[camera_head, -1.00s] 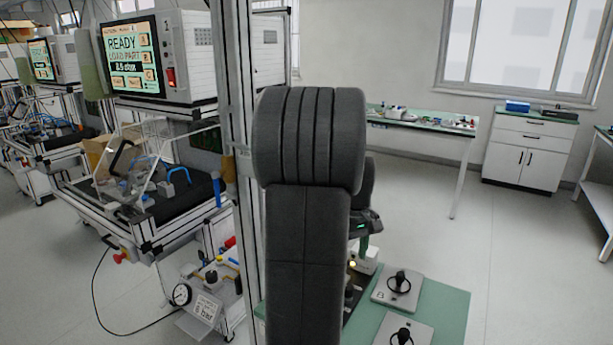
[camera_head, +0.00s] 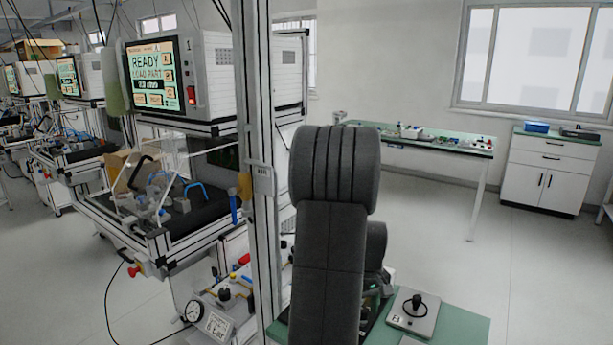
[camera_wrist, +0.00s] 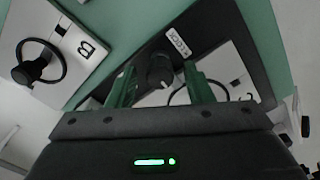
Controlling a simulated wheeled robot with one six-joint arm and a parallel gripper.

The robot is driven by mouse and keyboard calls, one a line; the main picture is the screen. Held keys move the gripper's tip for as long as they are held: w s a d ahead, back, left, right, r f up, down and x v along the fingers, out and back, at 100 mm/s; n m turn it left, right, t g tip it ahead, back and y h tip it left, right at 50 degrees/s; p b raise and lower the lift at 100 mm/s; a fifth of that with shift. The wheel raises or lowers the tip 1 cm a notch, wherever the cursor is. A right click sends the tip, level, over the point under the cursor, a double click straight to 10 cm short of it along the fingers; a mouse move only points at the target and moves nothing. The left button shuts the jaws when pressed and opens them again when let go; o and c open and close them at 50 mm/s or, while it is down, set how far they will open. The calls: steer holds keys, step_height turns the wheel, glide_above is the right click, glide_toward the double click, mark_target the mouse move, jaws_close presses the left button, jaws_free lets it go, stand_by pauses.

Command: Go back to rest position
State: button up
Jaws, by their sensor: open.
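My gripper (camera_wrist: 159,85) is open in the wrist view, with its two green fingers apart. Between and beyond the fingers is a black knob on a dark surface, with a light plate behind it. I see nothing held in the fingers, and cannot tell how far the knob is from them. In the head view my dark grey arm stands upright in the middle and hides most of the gripper. A plate marked B (camera_head: 408,322) with a black knob lies on the green table (camera_head: 462,325); the plate also shows at upper left in the wrist view (camera_wrist: 75,78).
A test station with a READY screen (camera_head: 156,77) stands left of my arm, behind a metal post (camera_head: 258,120). A gauge (camera_head: 194,312) sits low in front. A workbench (camera_head: 455,147) and white cabinet (camera_head: 540,175) stand at the back right. Open floor lies before them.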

step_height(320, 180, up, 14)
step_height(320, 180, down, 14)
steer(key=shift+r, duration=0.1)
steer(key=shift+f, duration=0.2)
steer(key=m, duration=0.4)
steer(key=m+b, duration=0.1)
steer(key=m, duration=0.3)
steer(key=shift+d, duration=0.1)
steer(key=m+b, duration=0.1)
steer(key=m, duration=0.4)
steer(key=shift+r+m+b, duration=0.1)
steer(key=shift+m+b, duration=0.25)
steer(key=shift+m, duration=1.65)
